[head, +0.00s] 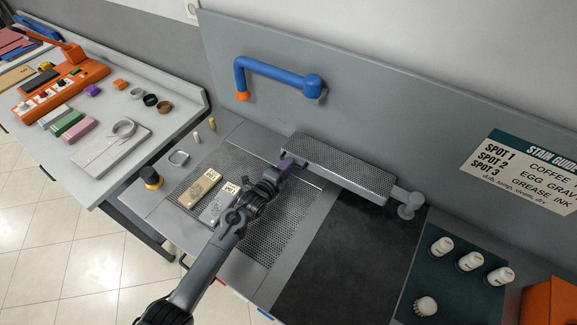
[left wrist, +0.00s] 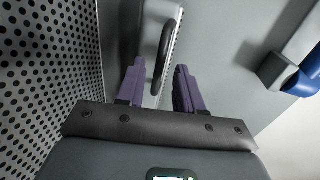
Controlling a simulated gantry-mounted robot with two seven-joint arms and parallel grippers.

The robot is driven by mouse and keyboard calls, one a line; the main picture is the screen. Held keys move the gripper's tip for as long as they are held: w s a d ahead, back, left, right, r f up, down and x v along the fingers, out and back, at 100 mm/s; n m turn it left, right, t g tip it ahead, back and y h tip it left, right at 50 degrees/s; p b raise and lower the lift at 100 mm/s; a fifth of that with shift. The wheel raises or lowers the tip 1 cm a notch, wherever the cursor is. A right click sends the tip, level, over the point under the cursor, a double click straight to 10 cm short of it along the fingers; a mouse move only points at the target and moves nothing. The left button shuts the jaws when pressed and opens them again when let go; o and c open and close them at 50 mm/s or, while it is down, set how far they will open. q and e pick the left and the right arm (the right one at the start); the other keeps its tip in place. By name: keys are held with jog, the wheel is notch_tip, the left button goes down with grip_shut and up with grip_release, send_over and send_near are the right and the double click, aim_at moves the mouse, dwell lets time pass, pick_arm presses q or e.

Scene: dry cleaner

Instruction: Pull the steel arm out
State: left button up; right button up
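The steel arm (head: 338,166) is a long perforated grey board. It is joined to a round pivot post (head: 409,204) at its right end and lies along the back panel. In the left wrist view its pale end (left wrist: 163,12) carries a dark curved handle (left wrist: 164,50). My left gripper (head: 284,166) is at the left end of the steel arm. In the left wrist view its purple fingers (left wrist: 160,75) are apart, with the handle in the gap between them. A space shows between the handle and the right finger; contact with the left finger is unclear. My right gripper is not in view.
A blue swing arm (head: 268,70) with an orange tip is on the back panel (head: 390,110). Two labelled brushes or blocks (head: 200,188) lie on the perforated table (head: 280,235). White bottles (head: 470,261) stand on a green mat at right. A side counter (head: 125,90) holds many items.

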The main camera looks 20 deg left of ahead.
pick_arm(q)
jog(key=shift+x, duration=0.85)
jog(key=shift+c, duration=0.3)
grip_shut()
dwell(0.7)
